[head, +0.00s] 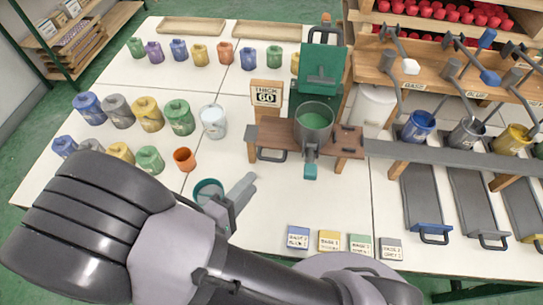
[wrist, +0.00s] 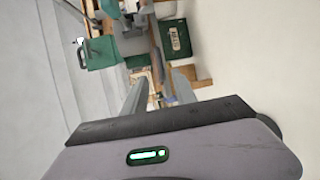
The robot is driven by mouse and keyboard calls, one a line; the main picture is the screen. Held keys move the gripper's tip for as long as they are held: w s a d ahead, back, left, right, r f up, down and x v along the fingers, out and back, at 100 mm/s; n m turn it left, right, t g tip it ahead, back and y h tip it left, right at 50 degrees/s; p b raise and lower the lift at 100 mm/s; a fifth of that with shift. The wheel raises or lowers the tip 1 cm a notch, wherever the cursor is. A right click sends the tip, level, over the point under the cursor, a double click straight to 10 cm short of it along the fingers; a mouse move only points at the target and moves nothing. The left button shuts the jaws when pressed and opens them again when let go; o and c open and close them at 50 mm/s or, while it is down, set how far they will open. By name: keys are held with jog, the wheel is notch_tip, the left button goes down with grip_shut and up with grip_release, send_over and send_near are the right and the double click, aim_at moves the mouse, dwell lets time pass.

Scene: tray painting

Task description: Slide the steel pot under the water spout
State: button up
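I cannot single out the steel pot or the water spout with certainty. A grey round vessel holding green paint (head: 313,117) sits upright in a wooden stand (head: 270,135), with a small teal-tipped outlet (head: 310,171) at its front. A white rounded container (head: 371,103) stands behind the stand, partly hidden. A teal cup (head: 206,187) is partly hidden by my gripper (head: 240,193) in the head view. My gripper is above the table, left of and nearer than the stand. In the wrist view its fingers (wrist: 161,76) are apart with nothing held between them.
Several coloured paint jars (head: 147,114) stand at left, beside an orange cup (head: 184,159). Small labelled tiles (head: 329,241) lie at the front. A rack with blue (head: 419,126), grey and yellow pots stands at right, above grey trays (head: 425,198). The table's middle is clear.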

aim_at(272, 160)
jog(key=b+x, duration=0.2)
jog(key=x, duration=0.9)
jog(key=shift+w+d, duration=0.15)
grip_shut()
dwell(0.9)
